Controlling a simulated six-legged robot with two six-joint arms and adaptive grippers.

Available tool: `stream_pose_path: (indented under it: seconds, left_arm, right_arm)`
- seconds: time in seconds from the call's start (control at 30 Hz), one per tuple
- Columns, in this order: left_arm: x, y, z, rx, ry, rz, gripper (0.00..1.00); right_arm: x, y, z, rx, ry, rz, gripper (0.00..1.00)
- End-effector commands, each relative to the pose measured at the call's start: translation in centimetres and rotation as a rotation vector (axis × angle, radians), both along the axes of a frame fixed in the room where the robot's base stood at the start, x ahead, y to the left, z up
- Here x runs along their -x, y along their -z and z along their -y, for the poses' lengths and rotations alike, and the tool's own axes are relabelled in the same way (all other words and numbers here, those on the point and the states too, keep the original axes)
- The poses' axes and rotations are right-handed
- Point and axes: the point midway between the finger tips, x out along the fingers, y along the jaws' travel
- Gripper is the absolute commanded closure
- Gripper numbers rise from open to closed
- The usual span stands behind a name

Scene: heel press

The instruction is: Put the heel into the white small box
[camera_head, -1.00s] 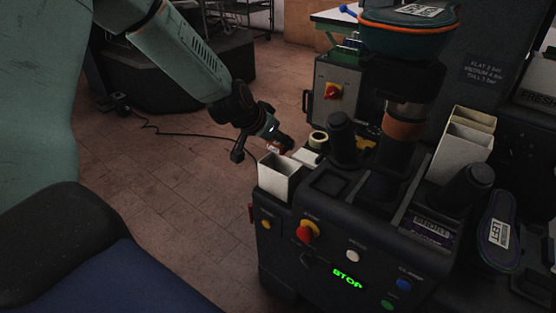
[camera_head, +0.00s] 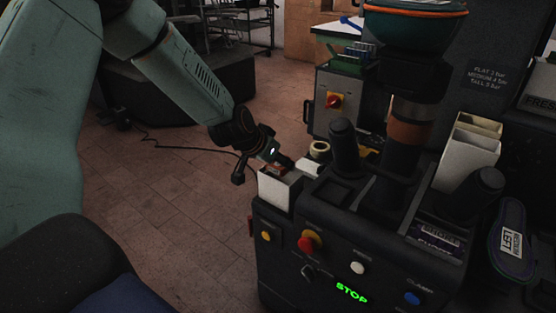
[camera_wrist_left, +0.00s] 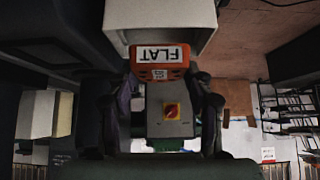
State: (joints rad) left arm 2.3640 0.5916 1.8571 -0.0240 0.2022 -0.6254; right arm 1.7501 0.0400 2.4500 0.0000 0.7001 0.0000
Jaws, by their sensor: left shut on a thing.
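The white small box (camera_head: 276,190) stands on the front left corner of the black press, open at the top. My left gripper (camera_head: 282,165) reaches in from the left, at the box's top. In the left wrist view, my left gripper (camera_wrist_left: 163,82) is shut on the orange-red heel (camera_wrist_left: 160,70), which bears a white FLAT label. The white box (camera_wrist_left: 160,14) is right by the heel there, with the heel at its opening. In the head view only a small reddish bit of the heel (camera_head: 270,171) shows; how deep it sits is unclear. My right gripper is out of view.
A tape roll (camera_head: 319,150) lies behind the box. A black post (camera_head: 344,148) and the press column (camera_head: 404,130) rise to the right. Taller white boxes (camera_head: 465,155) and a labelled insole (camera_head: 509,240) are farther right.

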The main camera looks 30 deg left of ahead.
Motion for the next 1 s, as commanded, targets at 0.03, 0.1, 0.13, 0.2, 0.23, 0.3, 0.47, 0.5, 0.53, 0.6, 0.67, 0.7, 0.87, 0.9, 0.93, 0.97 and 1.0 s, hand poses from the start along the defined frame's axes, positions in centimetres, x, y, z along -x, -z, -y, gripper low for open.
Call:
stream_pose_path:
  seconds: [0.03, 0.1, 0.13, 0.2, 0.23, 0.3, 0.47, 0.5, 0.53, 0.6, 0.67, 0.7, 0.87, 0.9, 0.93, 0.97, 1.0]
  left_arm:
    - [-0.02, 0.22, -0.02, -0.001, -0.001, 0.001, 0.80]
    - [-0.02, 0.41, -0.01, 0.000, 0.000, 0.000, 0.80]
    - [-0.02, 0.48, -0.01, -0.001, -0.001, 0.000, 0.80]
    - [-0.02, 0.67, -0.01, -0.001, -0.001, 0.000, 0.80]
    - [-0.02, 0.74, -0.02, -0.001, -0.001, 0.000, 0.80]
    - [-0.02, 0.73, -0.01, -0.001, -0.001, 0.000, 0.80]
    - [-0.01, 0.69, -0.01, 0.000, 0.000, 0.000, 0.38]
    - [0.00, 0.68, -0.01, 0.000, 0.000, 0.000, 0.35]
    - [0.00, 0.68, -0.01, 0.000, 0.000, 0.000, 0.32]
    - [0.00, 0.68, -0.01, 0.000, 0.000, 0.000, 0.26]
    - [0.00, 0.68, -0.01, 0.000, 0.000, 0.000, 0.25]
    - [0.00, 0.68, -0.01, 0.000, 0.000, 0.000, 0.25]
    - [0.00, 0.68, -0.01, 0.000, 0.000, 0.000, 0.25]
    - [-0.01, 0.65, -0.01, 0.000, 0.000, 0.000, 0.25]
    - [0.00, 0.59, -0.01, 0.000, 0.000, 0.000, 0.25]
    - [0.00, 0.48, -0.01, 0.000, 0.000, 0.000, 0.25]
    - [-0.01, 0.26, -0.01, 0.000, 0.000, 0.000, 0.25]
  right_arm:
    - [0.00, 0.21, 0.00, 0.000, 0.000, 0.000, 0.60]
    - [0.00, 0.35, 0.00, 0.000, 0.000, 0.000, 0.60]
    - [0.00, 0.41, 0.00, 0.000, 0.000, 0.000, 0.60]
    - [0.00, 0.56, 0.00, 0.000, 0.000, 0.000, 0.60]
    - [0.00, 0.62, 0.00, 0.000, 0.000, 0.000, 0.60]
    - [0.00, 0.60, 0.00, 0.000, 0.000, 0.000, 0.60]
    - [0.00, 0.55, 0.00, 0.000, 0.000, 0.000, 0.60]
    - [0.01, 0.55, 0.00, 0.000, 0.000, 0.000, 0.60]
    - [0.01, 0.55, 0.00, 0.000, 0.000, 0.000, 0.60]
    - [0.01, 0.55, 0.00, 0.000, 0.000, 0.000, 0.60]
    - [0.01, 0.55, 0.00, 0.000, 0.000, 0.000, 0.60]
    - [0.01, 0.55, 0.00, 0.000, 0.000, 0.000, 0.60]
    - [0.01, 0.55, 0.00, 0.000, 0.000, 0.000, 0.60]
    - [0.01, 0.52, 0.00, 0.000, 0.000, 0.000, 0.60]
    - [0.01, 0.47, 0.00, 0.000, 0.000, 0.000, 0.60]
    - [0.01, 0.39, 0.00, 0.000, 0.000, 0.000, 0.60]
    - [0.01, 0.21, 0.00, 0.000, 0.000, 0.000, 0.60]
